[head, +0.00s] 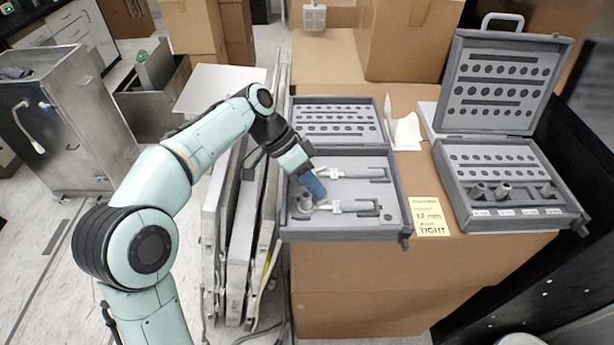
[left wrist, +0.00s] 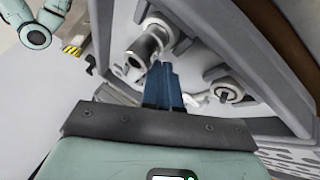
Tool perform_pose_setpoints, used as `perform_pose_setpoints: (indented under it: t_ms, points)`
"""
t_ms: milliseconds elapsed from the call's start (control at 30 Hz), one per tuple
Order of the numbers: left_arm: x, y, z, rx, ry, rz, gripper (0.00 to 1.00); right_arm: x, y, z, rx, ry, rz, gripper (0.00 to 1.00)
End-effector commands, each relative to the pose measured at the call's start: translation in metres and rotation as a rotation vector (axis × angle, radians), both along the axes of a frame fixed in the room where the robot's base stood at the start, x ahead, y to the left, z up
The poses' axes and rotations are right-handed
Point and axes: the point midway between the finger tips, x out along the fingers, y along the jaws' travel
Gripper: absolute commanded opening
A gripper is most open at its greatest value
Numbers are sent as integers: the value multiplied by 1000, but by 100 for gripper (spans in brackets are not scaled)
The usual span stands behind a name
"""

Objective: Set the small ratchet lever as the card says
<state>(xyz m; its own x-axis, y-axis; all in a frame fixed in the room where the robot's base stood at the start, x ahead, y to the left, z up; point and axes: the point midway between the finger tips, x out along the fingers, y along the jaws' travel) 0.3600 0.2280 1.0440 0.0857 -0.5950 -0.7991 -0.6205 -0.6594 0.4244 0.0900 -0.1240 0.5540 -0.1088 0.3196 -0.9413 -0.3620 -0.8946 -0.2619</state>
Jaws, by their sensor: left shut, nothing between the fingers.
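Two silver ratchets lie in the grey tray of the open left case (head: 400,200): a rear ratchet (head: 350,173) and a front ratchet (head: 345,207). A round metal socket-like piece (head: 305,201) stands at the front ratchet's head; it shows large in the left wrist view (left wrist: 143,50). My left gripper (head: 318,194) is shut and empty, its blue fingertips right beside that head. In the left wrist view the fingers (left wrist: 163,72) point at it; contact cannot be told. The small lever is not clearly visible. The yellow card (head: 428,216) reads "12 mm" and "TIGHT"; its middle line is too small.
An open right case (head: 452,190) holds several standing sockets (head: 503,191) above white labels. Both cases stand on cardboard boxes (head: 360,280). A white paper piece (head: 408,132) lies between them. Folded metal frames (head: 235,240) lean left of the boxes.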

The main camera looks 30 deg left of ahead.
Motion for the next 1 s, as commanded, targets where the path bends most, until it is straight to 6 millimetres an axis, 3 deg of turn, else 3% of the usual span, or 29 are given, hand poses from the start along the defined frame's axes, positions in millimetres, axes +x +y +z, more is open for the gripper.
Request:
perform_pose_setpoints:
  t_ms: [1000]
  points:
    - [3, -3, 0, 0, 1, -109, 0, 5, 0, 15, 0, -6, 0, 34]
